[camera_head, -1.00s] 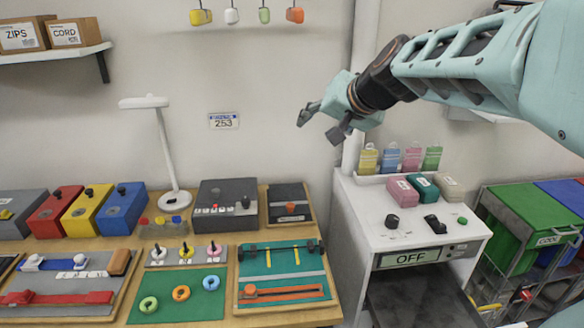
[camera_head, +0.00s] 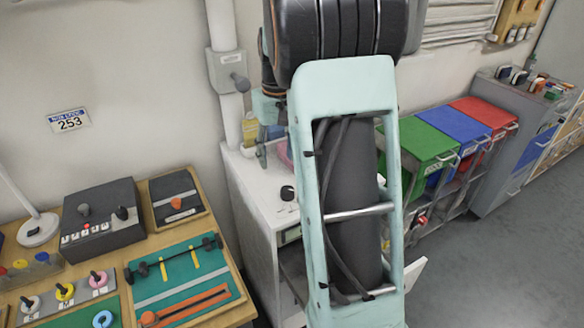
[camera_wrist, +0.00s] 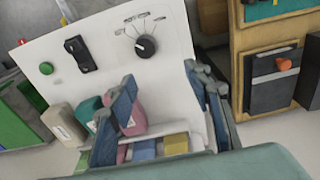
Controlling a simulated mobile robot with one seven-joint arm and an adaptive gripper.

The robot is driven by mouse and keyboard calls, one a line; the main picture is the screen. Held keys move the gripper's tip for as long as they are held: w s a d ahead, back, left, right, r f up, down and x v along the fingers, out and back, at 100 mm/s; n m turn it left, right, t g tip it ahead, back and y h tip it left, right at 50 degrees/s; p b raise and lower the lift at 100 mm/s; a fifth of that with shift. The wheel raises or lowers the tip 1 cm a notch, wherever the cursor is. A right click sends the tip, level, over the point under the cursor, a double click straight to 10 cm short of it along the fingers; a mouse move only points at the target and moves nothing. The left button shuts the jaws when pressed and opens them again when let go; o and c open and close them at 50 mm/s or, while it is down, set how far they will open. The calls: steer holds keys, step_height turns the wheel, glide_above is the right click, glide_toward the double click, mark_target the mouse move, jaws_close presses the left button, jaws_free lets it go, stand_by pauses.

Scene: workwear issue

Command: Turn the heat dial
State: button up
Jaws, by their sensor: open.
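The heat dial appears to be the round black knob (camera_wrist: 146,46) with a white pointer mark and printed labels around it, on the white machine's top (camera_wrist: 180,80). In the head view the black knob (camera_head: 287,192) stands on the white top, left of my arm. My gripper (camera_wrist: 159,78) is open and empty; its two fingers are apart, with the dial beyond their tips and not touched. In the head view my arm hides most of the gripper and much of the machine's top.
A black rocker switch (camera_wrist: 80,54) and a green button (camera_wrist: 46,68) share the panel. Coloured packs (camera_wrist: 145,150) lie near the fingers. A wooden bench with fixtures (camera_head: 185,285) stands left; green (camera_head: 420,138), blue and red bins stand right.

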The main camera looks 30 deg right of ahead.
mark_target(288, 189)
steer(key=shift+g, duration=0.4)
steer(key=f, duration=0.4)
steer(key=d+f, duration=0.1)
steer(key=f, duration=0.3)
steer(key=d+f, duration=0.1)
steer(key=f, duration=0.3)
steer(key=shift+s+d+p, duration=0.2)
steer(key=shift+s+p, duration=0.1)
steer(key=shift+s, duration=0.05)
steer(key=c, duration=1.1)
